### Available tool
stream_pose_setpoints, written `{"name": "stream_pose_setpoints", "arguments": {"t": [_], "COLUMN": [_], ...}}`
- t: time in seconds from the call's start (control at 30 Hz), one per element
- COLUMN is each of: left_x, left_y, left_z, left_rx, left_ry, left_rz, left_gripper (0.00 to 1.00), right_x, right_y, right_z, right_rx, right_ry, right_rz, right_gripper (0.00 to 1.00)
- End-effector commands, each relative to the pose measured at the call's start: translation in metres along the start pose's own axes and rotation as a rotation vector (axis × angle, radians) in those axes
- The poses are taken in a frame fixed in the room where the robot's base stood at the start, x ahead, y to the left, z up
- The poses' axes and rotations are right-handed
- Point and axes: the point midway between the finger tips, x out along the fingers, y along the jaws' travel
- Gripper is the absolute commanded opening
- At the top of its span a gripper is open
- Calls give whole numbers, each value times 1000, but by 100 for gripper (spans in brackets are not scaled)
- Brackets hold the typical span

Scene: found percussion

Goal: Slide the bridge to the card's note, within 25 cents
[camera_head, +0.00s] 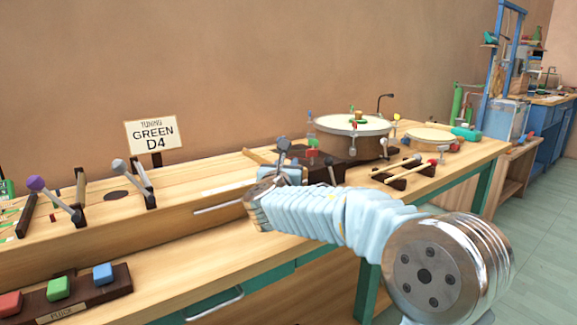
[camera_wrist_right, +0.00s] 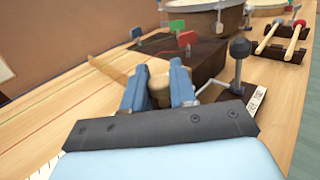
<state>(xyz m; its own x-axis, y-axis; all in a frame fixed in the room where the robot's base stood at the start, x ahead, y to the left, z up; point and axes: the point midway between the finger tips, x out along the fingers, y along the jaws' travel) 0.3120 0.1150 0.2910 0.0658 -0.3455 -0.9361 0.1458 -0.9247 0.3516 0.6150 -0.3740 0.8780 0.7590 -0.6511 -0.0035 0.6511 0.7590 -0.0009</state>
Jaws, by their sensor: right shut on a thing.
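The card (camera_head: 153,134) stands at the back of the bench and reads "TUNING GREEN D4". The wooden bridge (camera_wrist_right: 108,72) lies across the long sound board, and its far end shows in the head view (camera_head: 258,156). My right gripper (camera_wrist_right: 158,68) is shut on a pale wooden part between its blue fingers, which looks like the bridge's grip. My wrist hides most of this in the head view. Thin coloured strings, one green, run along the board in the right wrist view. My left gripper is not in view.
A dark block with coloured tabs (camera_wrist_right: 185,40) and a grey-knobbed lever (camera_wrist_right: 240,48) stand close to my right gripper. Drums (camera_head: 350,125) and mallets (camera_head: 410,168) are beyond. Red, green and blue pluck buttons (camera_head: 58,288) sit front left. Other levers stand at the board's left.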

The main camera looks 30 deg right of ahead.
Motion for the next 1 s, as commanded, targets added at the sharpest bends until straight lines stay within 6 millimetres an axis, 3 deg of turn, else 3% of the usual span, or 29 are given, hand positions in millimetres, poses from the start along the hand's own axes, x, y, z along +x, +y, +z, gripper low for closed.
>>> {"name": "stream_pose_setpoints", "arguments": {"t": [0.27,0.6,0.63,0.77,1.0], "left_x": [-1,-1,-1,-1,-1], "left_y": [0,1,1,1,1], "left_z": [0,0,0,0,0], "left_rx": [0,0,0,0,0], "left_ry": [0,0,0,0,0], "left_rz": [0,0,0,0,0], "left_gripper": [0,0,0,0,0], "right_x": [-35,-40,-40,-39,-39], "right_y": [36,40,40,40,39], "right_z": [4,5,6,5,3], "right_rx": [3,4,4,4,2], "right_ry": [-6,-9,-9,-8,-4], "right_rz": [5,4,4,4,3], "right_gripper": [0,0,28,48,48]}}
